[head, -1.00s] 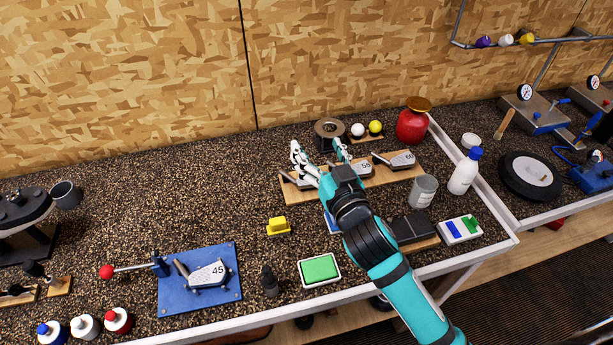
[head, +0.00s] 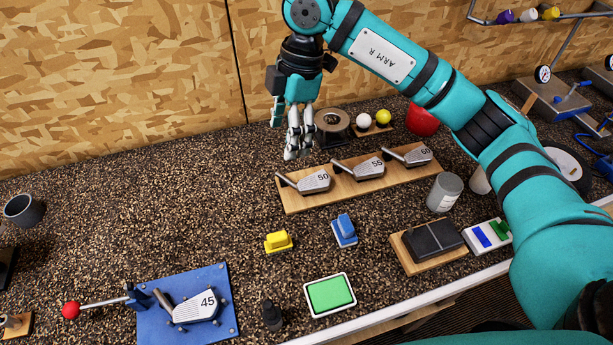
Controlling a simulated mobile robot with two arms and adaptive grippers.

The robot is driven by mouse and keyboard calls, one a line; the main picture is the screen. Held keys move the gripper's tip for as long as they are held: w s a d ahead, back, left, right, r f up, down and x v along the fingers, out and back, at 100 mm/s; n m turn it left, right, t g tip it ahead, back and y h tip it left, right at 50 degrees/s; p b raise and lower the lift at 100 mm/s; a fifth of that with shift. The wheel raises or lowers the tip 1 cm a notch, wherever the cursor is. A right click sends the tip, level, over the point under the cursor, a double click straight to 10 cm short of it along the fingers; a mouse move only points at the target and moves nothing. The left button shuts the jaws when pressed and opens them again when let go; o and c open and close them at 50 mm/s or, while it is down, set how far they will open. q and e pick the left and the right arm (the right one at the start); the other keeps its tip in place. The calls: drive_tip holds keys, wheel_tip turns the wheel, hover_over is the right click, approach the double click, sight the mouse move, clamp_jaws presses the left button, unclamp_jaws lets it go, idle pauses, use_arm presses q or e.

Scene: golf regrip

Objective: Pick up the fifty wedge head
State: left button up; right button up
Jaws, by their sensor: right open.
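The fifty wedge head (head: 315,182), a grey head marked 50, lies at the left end of a wooden board (head: 350,191). Heads marked 55 (head: 369,169) and 60 (head: 417,156) lie to its right on the same board. My right gripper (head: 291,153) is open and empty. It points down, above and behind the left end of the board, apart from the fifty head. My left gripper is out of view.
A dark ring-shaped roll (head: 333,125) stands just right of my right gripper, with two balls beside it. A yellow block (head: 278,241), a blue block (head: 344,230) and a green pad (head: 330,295) lie in front. A blue plate (head: 221,328) holds the 45 head.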

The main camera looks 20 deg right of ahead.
drive_tip(key=w+d+r+m+h, duration=0.1)
drive_tip(key=w+d+m+h, duration=0.1)
drive_tip(key=d, duration=0.3)
drive_tip(key=p, duration=0.4)
hover_over(310, 181)
drive_tip(key=f, duration=1.1)
drive_tip(key=shift+w+d+f, duration=0.15)
drive_tip(key=shift+w+d, duration=0.05)
drive_tip(key=shift+w, duration=0.1)
drive_tip(key=f, duration=0.1)
drive_tip(key=f+p, duration=0.1)
drive_tip(key=f, duration=0.1)
drive_tip(key=f+p, duration=0.1)
drive_tip(key=shift+s+a+f, duration=0.15)
drive_tip(key=shift+s+f, duration=0.25)
drive_tip(key=shift+f, duration=0.35)
drive_tip(key=c, duration=1.3)
drive_tip(key=shift+w+r, duration=0.1)
